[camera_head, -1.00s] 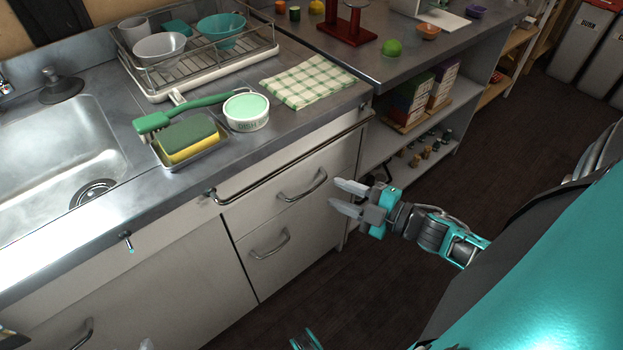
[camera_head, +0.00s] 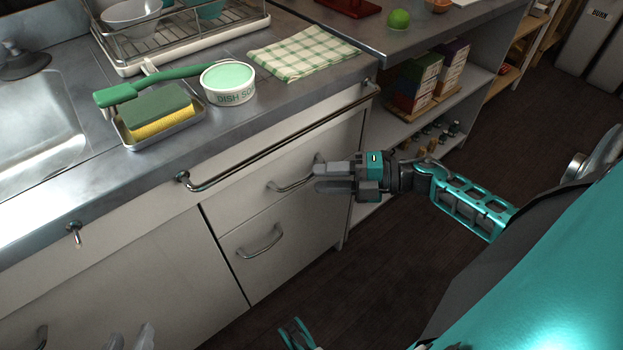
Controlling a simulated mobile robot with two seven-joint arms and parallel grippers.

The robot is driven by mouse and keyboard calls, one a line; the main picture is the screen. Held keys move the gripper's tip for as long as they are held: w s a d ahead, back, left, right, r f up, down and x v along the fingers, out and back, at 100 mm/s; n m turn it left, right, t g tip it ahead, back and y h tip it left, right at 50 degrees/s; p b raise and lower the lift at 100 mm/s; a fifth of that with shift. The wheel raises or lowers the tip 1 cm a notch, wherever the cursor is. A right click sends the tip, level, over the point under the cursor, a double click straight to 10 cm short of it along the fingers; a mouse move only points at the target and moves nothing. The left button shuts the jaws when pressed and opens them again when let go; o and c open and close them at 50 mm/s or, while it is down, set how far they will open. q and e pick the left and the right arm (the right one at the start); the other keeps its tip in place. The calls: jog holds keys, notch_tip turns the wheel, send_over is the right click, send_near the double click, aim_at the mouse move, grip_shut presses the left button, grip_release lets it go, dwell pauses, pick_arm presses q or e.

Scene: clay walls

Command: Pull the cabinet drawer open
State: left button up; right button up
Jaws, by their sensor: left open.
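The cabinet's upper drawer (camera_head: 240,195) is flush with the front and has a curved metal bar handle (camera_head: 284,187). The lower drawer (camera_head: 285,262) is also shut and has a similar handle (camera_head: 262,243). My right gripper (camera_head: 316,178) is at the right part of the upper handle, its fingers pointing left and overlapping the handle in the picture. A narrow gap shows between its fingers. Whether they touch or grip the handle is unclear. My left gripper (camera_head: 130,338) shows only its fingertips at the bottom edge, apart and empty.
A metal rail (camera_head: 270,147) runs along the counter front above the drawers. On the counter are a dish soap tub (camera_head: 229,88), a sponge tray (camera_head: 185,128), a checked cloth (camera_head: 300,52) and a dish rack (camera_head: 130,63). Open dark floor (camera_head: 400,270) lies to the right.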

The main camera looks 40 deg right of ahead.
aim_at(307, 179)
jog(key=shift+x, duration=1.7)
grip_shut()
